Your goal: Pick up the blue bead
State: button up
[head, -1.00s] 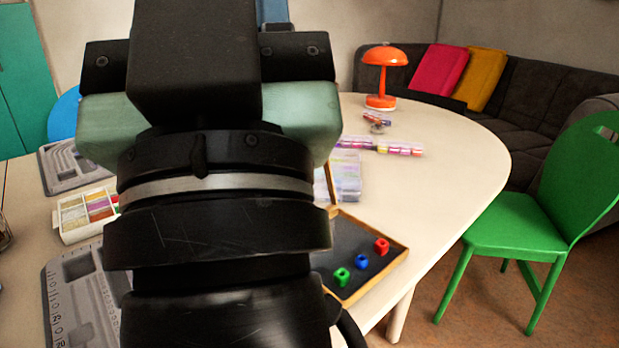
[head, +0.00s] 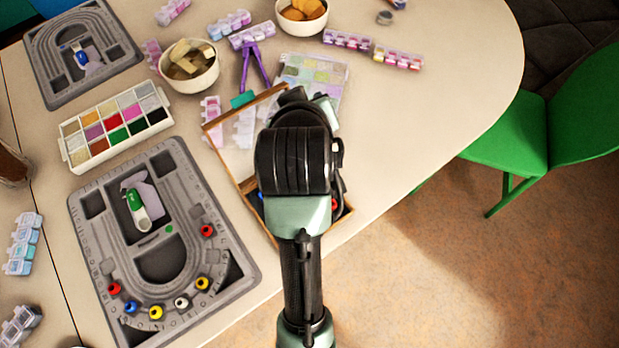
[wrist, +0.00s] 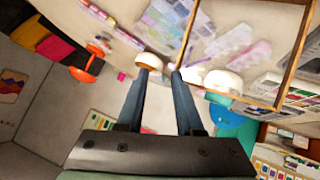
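The black tray with a wooden rim (head: 340,222) lies under my arm, its lid raised. A red bead (head: 334,204) shows at its right, beside my arm. The tray's blue bead is not clearly visible; a small blue patch shows at the arm's left edge. Another blue bead (head: 131,307) sits in the groove of the near grey bead board (head: 235,262). My gripper (wrist: 161,76) shows in the wrist view with its two blue-grey fingers apart and nothing between them. In the head view my arm hides the gripper.
A white box of coloured beads (head: 72,157) and a second grey board (head: 40,75) are at the left. Bowls (head: 190,84) and clear bead cases (head: 345,72) stand behind the tray. The table right of my arm is clear. A green chair (head: 510,140) stands beyond the edge.

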jog(key=s+f+n+g+p, duration=0.1)
jog(key=s+f+g+p, duration=0.1)
jog(key=s+g+p, duration=0.4)
jog(key=s+f+n+g+p, duration=0.1)
jog(key=s+f+g+p, duration=0.15)
jog(key=s+p, duration=0.45)
notch_tip(320, 180, down, 13)
jog(key=b, duration=0.3)
jog(key=shift+w+d+r, duration=0.1)
jog(key=shift+w+d, duration=0.05)
grip_shut()
